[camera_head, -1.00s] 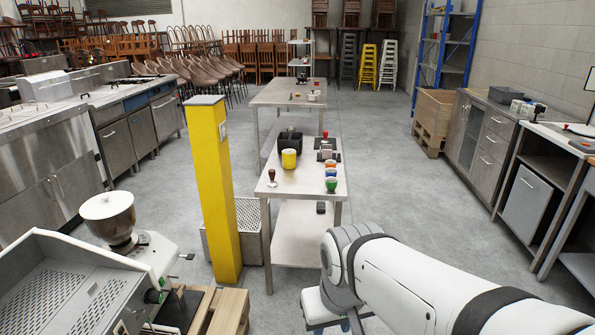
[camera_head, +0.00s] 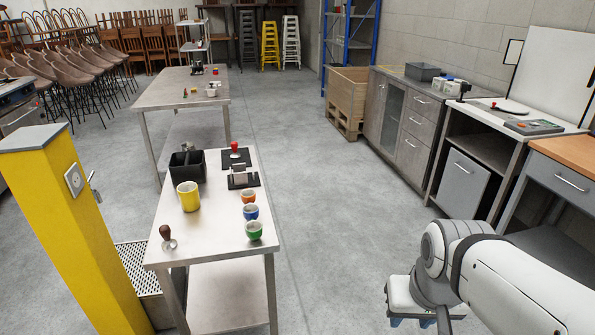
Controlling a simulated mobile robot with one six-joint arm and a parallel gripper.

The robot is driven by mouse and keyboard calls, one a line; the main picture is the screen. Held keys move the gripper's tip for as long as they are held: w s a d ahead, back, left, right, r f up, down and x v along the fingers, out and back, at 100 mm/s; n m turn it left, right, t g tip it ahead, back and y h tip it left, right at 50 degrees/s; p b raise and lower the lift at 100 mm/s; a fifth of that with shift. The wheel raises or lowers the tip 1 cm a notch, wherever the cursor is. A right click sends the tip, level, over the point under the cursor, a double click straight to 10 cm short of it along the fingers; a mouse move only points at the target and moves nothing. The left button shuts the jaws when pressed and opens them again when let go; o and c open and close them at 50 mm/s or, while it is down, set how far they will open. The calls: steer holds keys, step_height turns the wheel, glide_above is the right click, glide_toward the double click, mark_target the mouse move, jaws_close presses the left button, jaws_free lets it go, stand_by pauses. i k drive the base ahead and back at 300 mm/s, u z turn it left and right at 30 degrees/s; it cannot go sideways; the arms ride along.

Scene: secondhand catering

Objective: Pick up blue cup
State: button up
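The blue cup (camera_head: 251,212) stands on the near metal table (camera_head: 206,231), close to its right edge. It sits between an orange cup (camera_head: 248,196) behind it and a green cup (camera_head: 254,231) in front. My gripper (camera_head: 411,321) is low at the bottom right, over the floor, to the right of the table and well apart from the cups. Its fingers are mostly hidden at the frame's edge, so I cannot tell whether it is open.
The table also holds a yellow mug (camera_head: 188,197), a black bin (camera_head: 187,166), a tamper (camera_head: 168,238) and a red-knobbed tamper (camera_head: 234,149). A yellow pillar (camera_head: 70,220) stands left. Cabinets (camera_head: 405,120) line the right wall. The floor between is clear.

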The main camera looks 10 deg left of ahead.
mark_target(250, 210)
steer(key=u, duration=0.15)
steer(key=i, duration=1.5)
steer(key=u, duration=0.75)
steer(key=i, duration=0.35)
steer(key=u, duration=0.35)
steer(key=k, duration=0.75)
steer(key=u, duration=0.2)
steer(key=i, duration=0.75)
steer(key=z, duration=0.05)
